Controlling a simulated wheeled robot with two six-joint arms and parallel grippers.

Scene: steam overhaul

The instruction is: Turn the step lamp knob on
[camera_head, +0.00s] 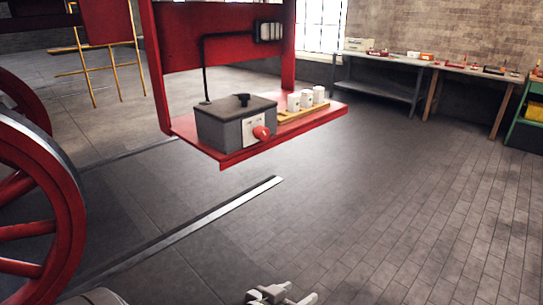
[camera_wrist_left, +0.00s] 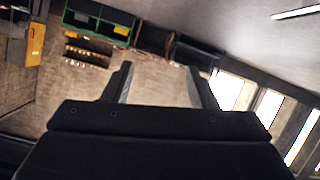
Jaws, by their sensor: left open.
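The red knob (camera_head: 262,133) sits on a pale plate on the front of a grey box (camera_head: 222,124) with a dark top. The box stands on a red step (camera_head: 228,158). A black conduit (camera_head: 205,65) rises from the box to a caged lamp (camera_head: 269,31) on the red panel; I cannot tell whether it is lit. My left gripper (camera_head: 280,293) is at the bottom edge of the head view, well below and apart from the knob. In the left wrist view its two fingers (camera_wrist_left: 162,82) are spread with nothing between them. My right gripper is not in view.
White mugs (camera_head: 307,98) stand on a wooden tray right of the box. A large red wheel (camera_head: 40,190) is at the left. A metal rail (camera_head: 200,222) lies on the floor. Workbenches (camera_head: 385,88) line the back wall. The tiled floor at right is clear.

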